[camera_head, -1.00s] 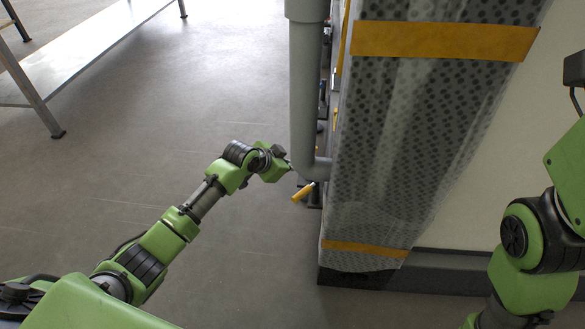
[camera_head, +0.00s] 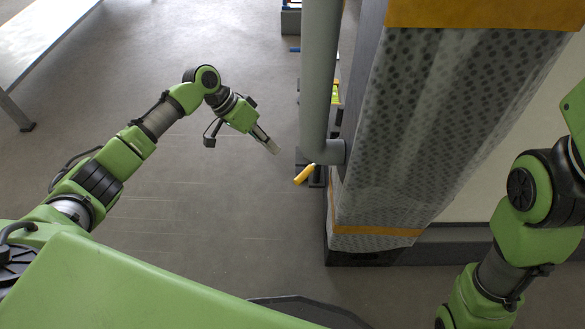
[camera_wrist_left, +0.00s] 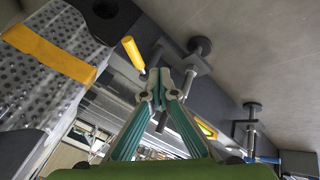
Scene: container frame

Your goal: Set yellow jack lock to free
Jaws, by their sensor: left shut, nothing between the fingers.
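The yellow jack lock handle (camera_head: 304,174) sticks out at the foot of the grey pipe, beside the wrapped column. It also shows in the left wrist view as a yellow cylinder (camera_wrist_left: 132,55), just up and left of the fingertips. My left gripper (camera_head: 270,146) is shut and empty, left of and a little above the handle in the head view, with a gap between them. In the left wrist view its fingers (camera_wrist_left: 161,88) meet at the tips. What the handle attaches to is partly hidden by the pipe. My right gripper is out of view; only its arm shows.
A vertical grey pipe (camera_head: 320,80) bends into the wrapped column (camera_head: 415,130) with orange bands. A bench (camera_head: 35,40) stands at the upper left. In the left wrist view, grey screw clamps (camera_wrist_left: 198,50) stand along a dark beam. The floor left of the pipe is clear.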

